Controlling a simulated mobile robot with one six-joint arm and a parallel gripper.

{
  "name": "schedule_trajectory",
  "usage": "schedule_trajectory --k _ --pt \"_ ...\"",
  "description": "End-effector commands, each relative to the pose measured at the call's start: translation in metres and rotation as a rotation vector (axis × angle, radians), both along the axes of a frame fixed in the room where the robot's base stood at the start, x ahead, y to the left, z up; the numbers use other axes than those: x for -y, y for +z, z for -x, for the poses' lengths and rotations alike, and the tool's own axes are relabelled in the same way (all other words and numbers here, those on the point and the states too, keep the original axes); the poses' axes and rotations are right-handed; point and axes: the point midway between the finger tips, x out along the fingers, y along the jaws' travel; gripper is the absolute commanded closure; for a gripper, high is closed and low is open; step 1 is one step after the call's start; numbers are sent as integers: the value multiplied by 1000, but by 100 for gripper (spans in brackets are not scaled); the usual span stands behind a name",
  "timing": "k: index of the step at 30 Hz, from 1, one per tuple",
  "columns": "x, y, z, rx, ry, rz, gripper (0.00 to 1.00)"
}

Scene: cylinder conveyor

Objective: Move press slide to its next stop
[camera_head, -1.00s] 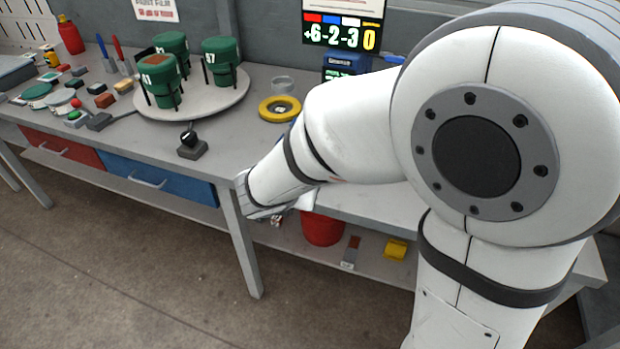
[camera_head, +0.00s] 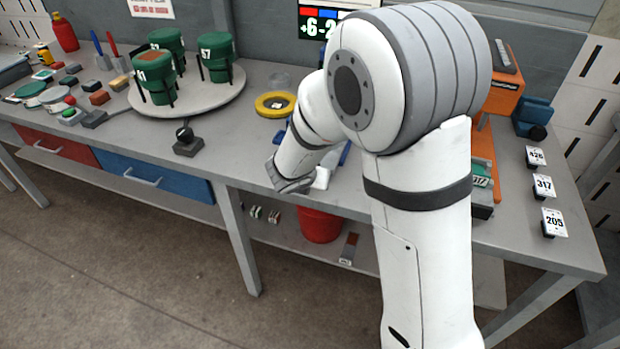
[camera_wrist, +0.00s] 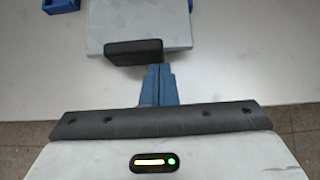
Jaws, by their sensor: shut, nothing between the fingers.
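In the wrist view a light grey plate (camera_wrist: 140,25) lies on the pale bench top, with a black block (camera_wrist: 134,50) like a handle at its near edge. It may be the press slide; I cannot be sure. My gripper (camera_wrist: 158,69) is shut and empty, its blue fingers together just on the near side of the black block, toward its right end. Whether they touch it I cannot tell. In the head view the orange press-like stand (camera_head: 505,92) is at the right, partly hidden by my arm. My fingertips are hidden there.
A turntable (camera_head: 200,105) with green canisters stands at the left, and a black knob (camera_head: 186,140) in front of it. A yellow ring (camera_head: 275,104) lies behind my wrist. Numbered cards (camera_head: 543,187) line the right end. A red bucket (camera_head: 318,225) is below the bench.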

Motion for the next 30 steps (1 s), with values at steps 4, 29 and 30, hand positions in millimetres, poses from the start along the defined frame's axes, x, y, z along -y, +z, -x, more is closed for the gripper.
schedule_trajectory --k 4,29,30 --pt "0 0 0 0 0 0 100" --pt "42 2 -116 0 -2 -1 100" --pt "45 2 -123 0 -1 -1 100"
